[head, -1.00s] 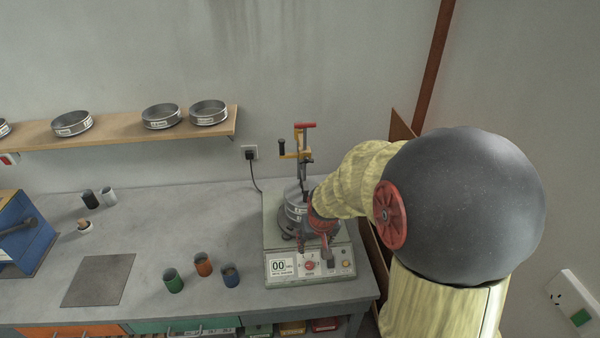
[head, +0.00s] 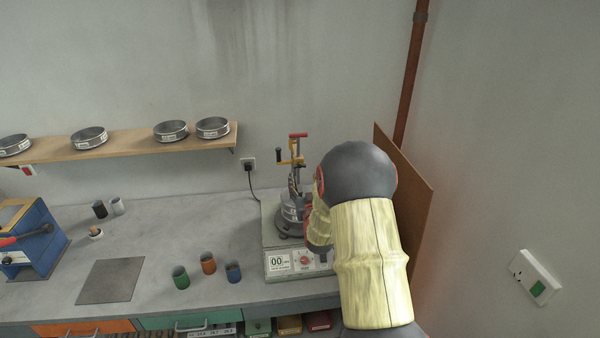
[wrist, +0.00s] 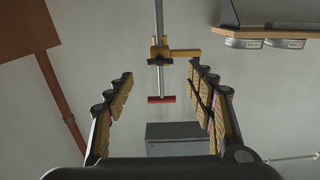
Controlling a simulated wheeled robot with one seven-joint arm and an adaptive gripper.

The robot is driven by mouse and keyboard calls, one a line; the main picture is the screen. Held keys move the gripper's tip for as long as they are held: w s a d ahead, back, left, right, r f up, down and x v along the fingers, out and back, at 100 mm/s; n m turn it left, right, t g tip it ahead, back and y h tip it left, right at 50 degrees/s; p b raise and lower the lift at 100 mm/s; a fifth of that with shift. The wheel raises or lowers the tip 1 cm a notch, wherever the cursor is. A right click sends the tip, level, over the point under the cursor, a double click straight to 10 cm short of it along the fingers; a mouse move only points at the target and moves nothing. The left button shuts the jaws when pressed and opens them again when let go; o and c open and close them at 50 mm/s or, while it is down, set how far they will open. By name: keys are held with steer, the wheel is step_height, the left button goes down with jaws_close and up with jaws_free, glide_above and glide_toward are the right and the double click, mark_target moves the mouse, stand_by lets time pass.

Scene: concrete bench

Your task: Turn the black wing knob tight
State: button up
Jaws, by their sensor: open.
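The sieve shaker (head: 292,220) stands at the right end of the bench, with a numbered control panel (head: 278,264). A yellow clamp (head: 296,158) sits on its upright post, with a red bar (head: 298,135) on top. A small black part (head: 279,155) at the clamp's left end may be the wing knob; its wings cannot be made out. In the wrist view, turned upside down, the clamp (wrist: 160,52) and red bar (wrist: 161,99) appear between the fingers. My gripper (wrist: 161,72) is open and empty. My arm hides it in the head view.
A shelf (head: 130,139) with several sieves hangs at the back left. Green, orange and blue cups (head: 208,263) stand left of the shaker. A brown board (head: 408,195) stands right of the bench, close to my arm. The bench middle is mostly clear.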

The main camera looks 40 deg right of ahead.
mark_target(300, 167)
steer(key=x, duration=0.7)
steer(key=shift+w+p, duration=0.1)
steer(key=shift+p, duration=0.3)
steer(key=shift+c, duration=0.4)
steer(key=shift+f, duration=0.1)
steer(key=c, duration=1.1)
